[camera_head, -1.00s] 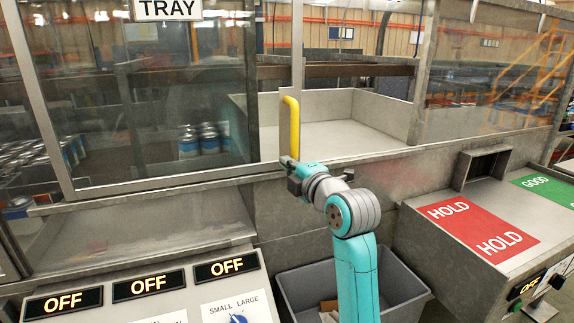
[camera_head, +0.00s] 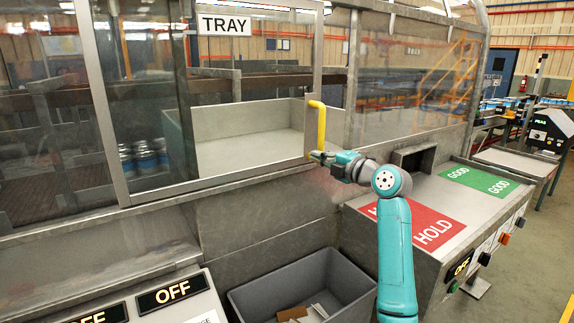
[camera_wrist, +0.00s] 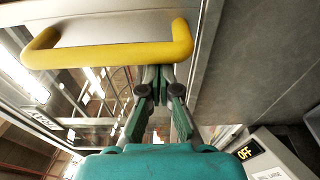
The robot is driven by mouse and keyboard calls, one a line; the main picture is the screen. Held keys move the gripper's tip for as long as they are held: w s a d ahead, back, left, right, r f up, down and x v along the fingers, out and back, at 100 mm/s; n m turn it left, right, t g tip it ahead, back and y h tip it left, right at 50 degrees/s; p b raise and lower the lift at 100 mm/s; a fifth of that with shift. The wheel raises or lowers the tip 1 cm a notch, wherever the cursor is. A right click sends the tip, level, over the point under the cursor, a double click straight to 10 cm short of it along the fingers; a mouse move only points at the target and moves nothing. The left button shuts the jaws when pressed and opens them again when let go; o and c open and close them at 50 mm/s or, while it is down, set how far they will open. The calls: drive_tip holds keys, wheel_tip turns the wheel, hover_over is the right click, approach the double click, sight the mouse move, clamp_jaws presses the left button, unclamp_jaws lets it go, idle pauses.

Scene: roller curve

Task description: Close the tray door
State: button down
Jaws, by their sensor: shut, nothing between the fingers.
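The tray door (camera_head: 108,120) is a glass panel in a grey metal frame with a "TRAY" sign (camera_head: 225,24). Its yellow handle (camera_head: 317,125) is on the right-hand frame upright. A narrow gap (camera_head: 336,122) shows between this upright and the post to its right. The pale tray (camera_head: 240,150) shows mostly through the glass. My gripper (camera_head: 318,156) is at the handle's lower end. In the wrist view, the fingers of my gripper (camera_wrist: 160,75) are shut and empty, their tips by the long bar of the yellow handle (camera_wrist: 110,53). I cannot tell whether they touch it.
A grey bin (camera_head: 300,270) with scraps in it stands below the door. A counter with a red HOLD area (camera_head: 420,225) and a green GOOD area (camera_head: 480,180) is to the right. An OFF panel (camera_head: 170,292) is at lower left. Metal cans (camera_head: 145,158) show behind the glass.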

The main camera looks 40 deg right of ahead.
drive_tip(key=d, duration=1.7)
drive_tip(key=shift+s+d, duration=0.25)
drive_tip(key=shift+s, duration=0.1)
drive_tip(key=shift+d+r, duration=0.1)
